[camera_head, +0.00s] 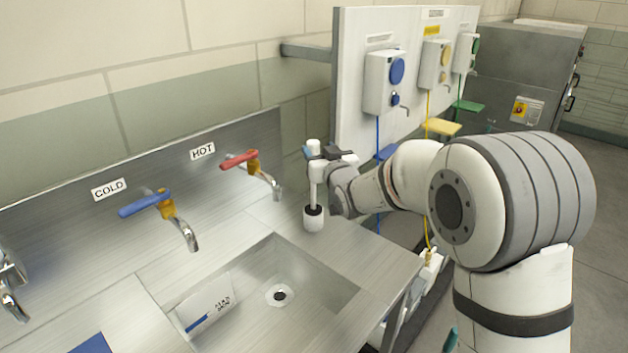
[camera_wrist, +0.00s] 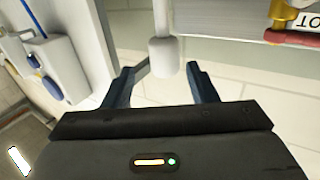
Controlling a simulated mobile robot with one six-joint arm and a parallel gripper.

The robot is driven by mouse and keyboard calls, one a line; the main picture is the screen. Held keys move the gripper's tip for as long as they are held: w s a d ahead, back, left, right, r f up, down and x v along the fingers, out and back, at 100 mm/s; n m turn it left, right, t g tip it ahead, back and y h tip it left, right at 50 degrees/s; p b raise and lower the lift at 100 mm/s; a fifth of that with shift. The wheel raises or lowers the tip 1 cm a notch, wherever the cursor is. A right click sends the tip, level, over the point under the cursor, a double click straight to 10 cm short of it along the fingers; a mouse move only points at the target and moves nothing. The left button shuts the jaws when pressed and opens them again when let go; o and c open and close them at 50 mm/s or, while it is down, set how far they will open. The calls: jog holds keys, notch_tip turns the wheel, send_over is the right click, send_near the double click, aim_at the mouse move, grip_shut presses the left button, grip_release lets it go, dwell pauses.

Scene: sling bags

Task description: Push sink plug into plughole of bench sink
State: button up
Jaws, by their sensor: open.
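The bench sink (camera_head: 338,290) is a steel basin in the counter, with the plughole (camera_head: 280,294) a pale ring with a dark centre in its floor. I cannot pick out a sink plug for certain. A white stemmed item (camera_head: 313,217) with a dark collar stands upright on the counter behind the basin's right end. My gripper (camera_head: 318,155) is at the top of this item, away from the plughole. In the wrist view its fingers (camera_wrist: 160,70) are apart, and the item's thick white end (camera_wrist: 165,56) shows between or just beyond the tips. Contact is not clear.
Blue cold (camera_head: 146,203) and red hot (camera_head: 240,159) taps overhang the back of the sink. A white card (camera_head: 207,303) leans inside the basin at left. A white panel (camera_head: 350,60) with dispensers stands beyond the arm. The basin floor around the plughole is clear.

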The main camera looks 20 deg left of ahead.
aim_at(311, 142)
jog(key=p+x, duration=0.1)
jog(key=x, duration=0.2)
jog(key=p+x, duration=0.1)
jog(key=x, duration=0.2)
jog(key=shift+s+a, duration=0.2)
jog(key=shift+a, duration=0.05)
grip_shut()
dwell(0.3)
